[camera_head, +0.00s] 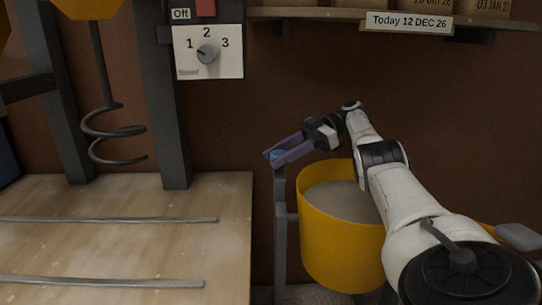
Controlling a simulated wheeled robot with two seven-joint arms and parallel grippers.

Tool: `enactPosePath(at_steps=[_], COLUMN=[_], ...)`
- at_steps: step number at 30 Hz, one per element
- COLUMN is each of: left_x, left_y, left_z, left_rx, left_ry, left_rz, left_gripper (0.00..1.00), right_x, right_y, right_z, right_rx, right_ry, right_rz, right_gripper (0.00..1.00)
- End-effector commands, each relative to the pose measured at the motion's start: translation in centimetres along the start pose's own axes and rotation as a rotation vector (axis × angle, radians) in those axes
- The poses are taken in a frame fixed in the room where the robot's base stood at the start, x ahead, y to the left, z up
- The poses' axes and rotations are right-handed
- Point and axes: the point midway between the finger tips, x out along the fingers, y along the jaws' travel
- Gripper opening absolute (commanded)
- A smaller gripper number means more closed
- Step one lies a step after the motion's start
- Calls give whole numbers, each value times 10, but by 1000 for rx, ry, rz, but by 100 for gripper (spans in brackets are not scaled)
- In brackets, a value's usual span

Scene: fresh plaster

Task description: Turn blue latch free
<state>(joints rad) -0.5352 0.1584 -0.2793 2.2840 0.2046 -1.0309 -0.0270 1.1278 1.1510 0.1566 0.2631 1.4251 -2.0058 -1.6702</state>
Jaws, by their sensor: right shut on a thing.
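The blue latch (288,152) sits at the top of a grey post, at the upper left rim of the yellow bucket (330,238). It points to the left and is slightly tilted. My right gripper (305,142) is shut on the latch from the right, its fingers partly merging with it in the dim light. My right arm reaches over the bucket from the lower right. The bucket holds a pale grey material. My left gripper does not show.
A wooden table (235,235) with two metal rails stands at the left. A mixer spiral (112,135) hangs above it between dark posts. A dial panel (208,52) is on the wall. A shelf (300,13) with a date label runs along the top right.

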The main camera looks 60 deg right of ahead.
Motion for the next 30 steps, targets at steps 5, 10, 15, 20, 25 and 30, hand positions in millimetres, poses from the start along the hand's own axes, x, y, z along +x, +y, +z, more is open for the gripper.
enactPosePath(at_steps=[5,10,15,20,25,30], left_x=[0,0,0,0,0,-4], left_y=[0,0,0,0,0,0], left_z=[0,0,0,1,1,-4], left_rx=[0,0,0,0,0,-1], left_ry=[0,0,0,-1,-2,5], left_rz=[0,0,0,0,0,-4], left_gripper=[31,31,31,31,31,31], right_x=[-2,-2,-2,-2,-2,-6], right_y=[-2,-2,-2,-2,-2,-1], right_z=[3,4,4,3,3,-4], right_rx=[5,6,6,5,4,2], right_ry=[-5,-6,-7,-5,-4,-4], right_rz=[-5,-6,-6,-5,-3,-1], right_gripper=[0,0,0,55,55,55])
